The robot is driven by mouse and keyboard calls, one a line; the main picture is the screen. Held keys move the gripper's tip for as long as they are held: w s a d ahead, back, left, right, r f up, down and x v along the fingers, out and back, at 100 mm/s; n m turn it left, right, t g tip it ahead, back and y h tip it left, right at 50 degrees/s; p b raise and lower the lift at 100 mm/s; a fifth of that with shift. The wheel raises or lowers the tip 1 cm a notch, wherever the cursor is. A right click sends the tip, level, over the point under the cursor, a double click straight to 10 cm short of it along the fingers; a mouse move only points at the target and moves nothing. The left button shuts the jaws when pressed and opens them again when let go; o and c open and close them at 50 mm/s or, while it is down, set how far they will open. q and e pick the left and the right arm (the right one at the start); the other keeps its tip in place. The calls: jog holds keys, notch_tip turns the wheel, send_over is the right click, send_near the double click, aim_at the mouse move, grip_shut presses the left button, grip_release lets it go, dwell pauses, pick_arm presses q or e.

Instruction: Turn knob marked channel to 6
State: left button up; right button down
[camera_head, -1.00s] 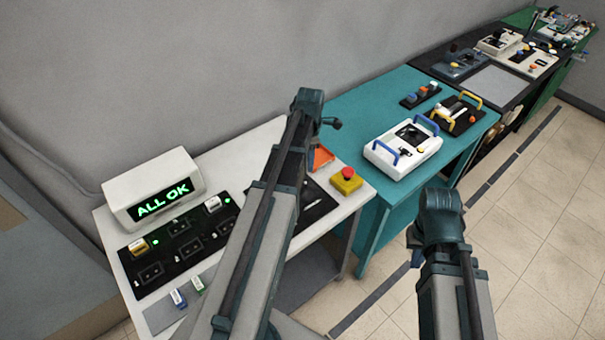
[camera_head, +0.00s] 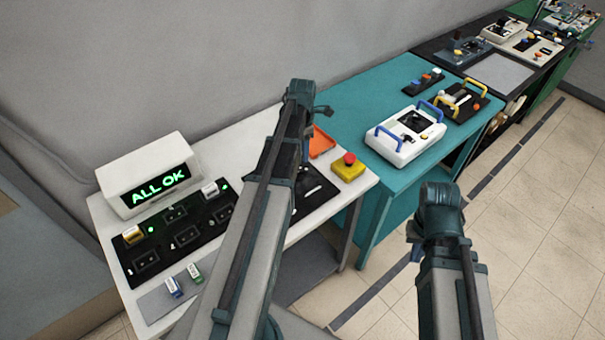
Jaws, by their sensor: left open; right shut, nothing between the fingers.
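No knob with a readable "channel" mark shows; labels are too small to read. A white device with blue handles (camera_head: 404,141) sits on the teal table (camera_head: 355,105), with a dark panel on top. My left gripper (camera_head: 320,112) is at the end of the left arm, above the gap between the white and teal tables, touching nothing visible; its fingers are barely distinguishable. My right gripper (camera_head: 414,240) is low in front of the teal table, over the floor, mostly hidden by its own arm, and holds nothing visible.
The white table (camera_head: 225,158) bears an "ALL OK" display (camera_head: 150,178), a black socket panel (camera_head: 160,252) and a red-topped yellow button (camera_head: 348,167). A yellow-handled device (camera_head: 461,101) and a small button box (camera_head: 423,82) stand farther along the teal table. Floor at right is clear.

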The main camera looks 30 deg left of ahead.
aim_at(303, 170)
pick_arm(q)
notch_tip(303, 170, down, 9)
jog(key=b, duration=0.7)
jog(key=shift+r, duration=0.2)
jog(key=shift+r, duration=0.1)
grip_shut()
